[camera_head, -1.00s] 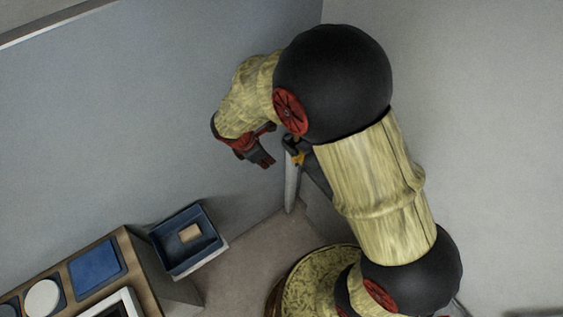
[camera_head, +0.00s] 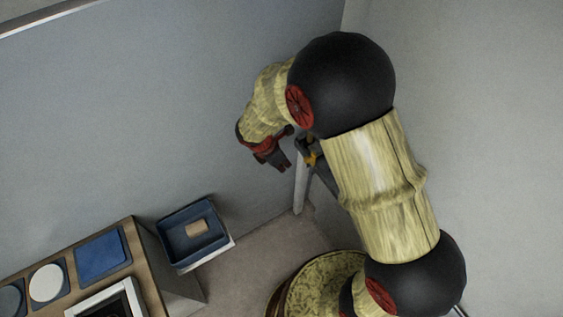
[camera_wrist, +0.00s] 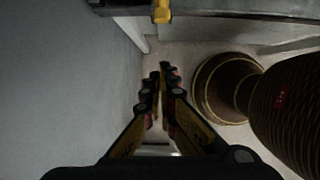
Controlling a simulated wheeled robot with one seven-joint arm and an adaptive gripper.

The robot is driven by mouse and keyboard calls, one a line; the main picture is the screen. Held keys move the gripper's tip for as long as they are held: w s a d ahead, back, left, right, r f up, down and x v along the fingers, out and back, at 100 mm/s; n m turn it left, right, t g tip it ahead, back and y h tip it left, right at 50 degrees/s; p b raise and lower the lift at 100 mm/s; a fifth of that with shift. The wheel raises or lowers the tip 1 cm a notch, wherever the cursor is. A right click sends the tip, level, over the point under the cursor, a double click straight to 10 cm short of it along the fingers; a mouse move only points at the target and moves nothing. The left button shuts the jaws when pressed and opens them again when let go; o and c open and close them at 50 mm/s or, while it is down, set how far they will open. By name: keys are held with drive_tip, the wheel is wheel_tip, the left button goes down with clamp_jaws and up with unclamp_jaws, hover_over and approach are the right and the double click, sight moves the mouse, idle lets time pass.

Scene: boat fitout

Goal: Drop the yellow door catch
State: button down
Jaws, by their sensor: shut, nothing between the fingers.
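The yellow door catch (camera_head: 311,159) is a small yellow-orange piece on a dark fitting beside a pale upright post, partly hidden by my arm in the head view. In the wrist view it shows as a yellow piece (camera_wrist: 162,11) at the top edge, against a grey bar. My gripper (camera_head: 284,167) is just left of it in the head view, apart from it, with fingers pointing down. In the wrist view my gripper (camera_wrist: 164,68) has its fingertips together with nothing between them, below the catch in the picture.
A blue tray (camera_head: 233,238) holding a small tan block (camera_head: 197,228) stands at lower left. Beside it is a wooden-edged counter (camera_head: 147,262) with blue and white round and square pieces. A blue-grey wall (camera_head: 150,110) is behind my gripper; a pale wall (camera_head: 480,120) is at right.

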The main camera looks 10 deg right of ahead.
sight(309, 161)
drive_tip(key=w+d+f+b, duration=0.1)
drive_tip(key=w+d+f, duration=0.1)
drive_tip(key=d, duration=0.3)
drive_tip(key=shift+b+x, duration=0.35)
drive_tip(key=shift+x, duration=0.55)
drive_tip(key=shift+s+a+p, duration=0.15)
drive_tip(key=shift+p, duration=0.2)
drive_tip(key=shift+r+p, duration=0.2)
drive_tip(key=shift+p, duration=0.7)
drive_tip(key=shift+y, duration=0.3)
